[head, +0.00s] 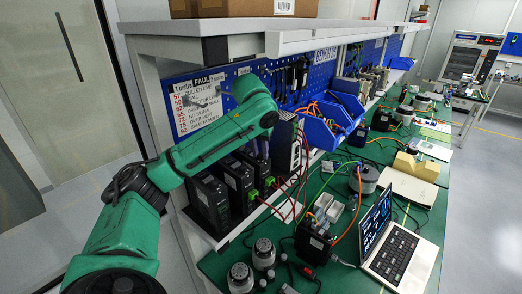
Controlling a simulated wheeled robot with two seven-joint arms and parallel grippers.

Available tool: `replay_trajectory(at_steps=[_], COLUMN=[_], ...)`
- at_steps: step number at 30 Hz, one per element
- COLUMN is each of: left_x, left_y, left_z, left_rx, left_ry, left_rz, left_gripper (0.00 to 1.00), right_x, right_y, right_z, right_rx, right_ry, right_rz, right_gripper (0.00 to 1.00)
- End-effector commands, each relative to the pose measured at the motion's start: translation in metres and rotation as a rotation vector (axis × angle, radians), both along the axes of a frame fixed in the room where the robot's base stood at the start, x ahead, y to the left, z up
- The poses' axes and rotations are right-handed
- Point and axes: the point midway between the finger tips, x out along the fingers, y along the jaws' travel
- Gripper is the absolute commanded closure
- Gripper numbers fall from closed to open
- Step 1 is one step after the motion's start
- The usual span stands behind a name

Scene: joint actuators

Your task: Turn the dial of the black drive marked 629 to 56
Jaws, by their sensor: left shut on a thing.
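Several black drives stand in a row on the shelf at the bench's near end: one at the left (207,200), one beside it (238,182), and more behind. The marking 629, the dials and their readings are too small or hidden to read. My left arm comes in from the left, and its wrist is in front of and above these drives. My left gripper (262,122) is mostly hidden by the wrist. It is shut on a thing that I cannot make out. My right gripper is not in view.
A fault list (195,105) hangs on the blue pegboard behind the arm. Blue bins (325,130) and red wires are right of the drives. A laptop (390,245), a black box (312,242) and round motors (240,277) stand on the green bench mat.

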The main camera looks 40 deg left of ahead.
Motion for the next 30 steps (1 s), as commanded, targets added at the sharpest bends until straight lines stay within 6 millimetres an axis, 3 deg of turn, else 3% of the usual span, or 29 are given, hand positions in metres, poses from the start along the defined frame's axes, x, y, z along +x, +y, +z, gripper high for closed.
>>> replay_trajectory(at_steps=[12,30], left_x=[-0.0026,-0.0029], left_y=[0.0015,0.0015], left_z=[-0.0054,-0.0066], left_rx=[-0.003,-0.005], left_ry=[0.016,0.019], left_rz=[-0.255,-0.311], left_gripper=[1.0,1.0], right_x=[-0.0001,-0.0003], right_y=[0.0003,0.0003], right_z=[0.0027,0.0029], right_rx=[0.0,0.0], right_ry=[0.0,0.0], right_rz=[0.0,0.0], right_gripper=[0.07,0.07])
